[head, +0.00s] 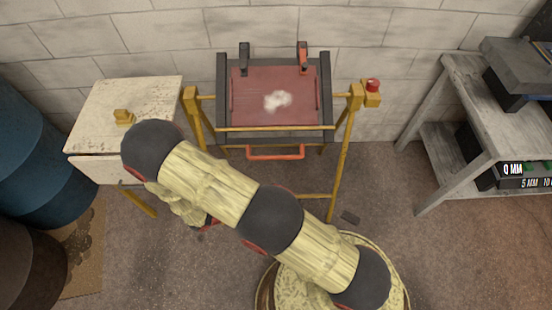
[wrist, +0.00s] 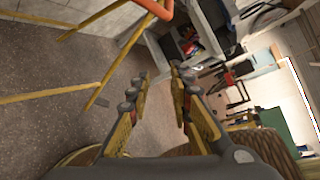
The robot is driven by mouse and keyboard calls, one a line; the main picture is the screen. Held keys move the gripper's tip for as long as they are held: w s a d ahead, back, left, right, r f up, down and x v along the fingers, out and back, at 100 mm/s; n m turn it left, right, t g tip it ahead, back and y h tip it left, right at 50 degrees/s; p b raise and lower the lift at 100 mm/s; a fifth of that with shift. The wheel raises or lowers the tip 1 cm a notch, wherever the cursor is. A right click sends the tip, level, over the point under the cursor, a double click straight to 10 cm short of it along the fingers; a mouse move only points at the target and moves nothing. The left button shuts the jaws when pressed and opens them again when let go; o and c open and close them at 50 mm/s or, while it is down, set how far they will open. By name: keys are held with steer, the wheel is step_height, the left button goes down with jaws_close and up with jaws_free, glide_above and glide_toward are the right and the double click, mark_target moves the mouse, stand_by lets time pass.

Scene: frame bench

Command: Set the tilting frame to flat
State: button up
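The tilting frame (head: 224,105) is a dark grey border around a dark red panel with a white patch, hung between yellow posts. Its exact tilt is hard to tell from above. An orange handle bar (head: 275,156) sits at its front edge; an orange bar also shows at the top of the wrist view (wrist: 153,8). A red knob (head: 372,85) sits on a yellow block on the right post. My gripper (wrist: 158,78) is open and empty, apart from the frame. In the head view it is mostly hidden below my arm, left of the stand.
A blue drum (head: 35,160) is at far left. A grey workbench (head: 500,125) stands at right. Yellow stand legs (wrist: 60,95) cross the wrist view. Floor between stand and workbench is mostly clear.

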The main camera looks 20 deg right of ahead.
steer(key=w+n+t, duration=0.3)
steer(key=w+n, duration=0.1)
steer(key=n+t, duration=0.2)
steer(key=n, duration=0.5)
glide_toward(274, 157)
steer(key=w+d+f, duration=0.1)
steer(key=d, duration=0.1)
steer(key=shift+b+x, duration=1.15)
steer(key=shift+x, duration=2.9)
steer(key=shift+w, duration=0.1)
steer(key=shift+c, duration=0.8)
steer(key=c, duration=0.4)
steer(key=shift+f, duration=0.1)
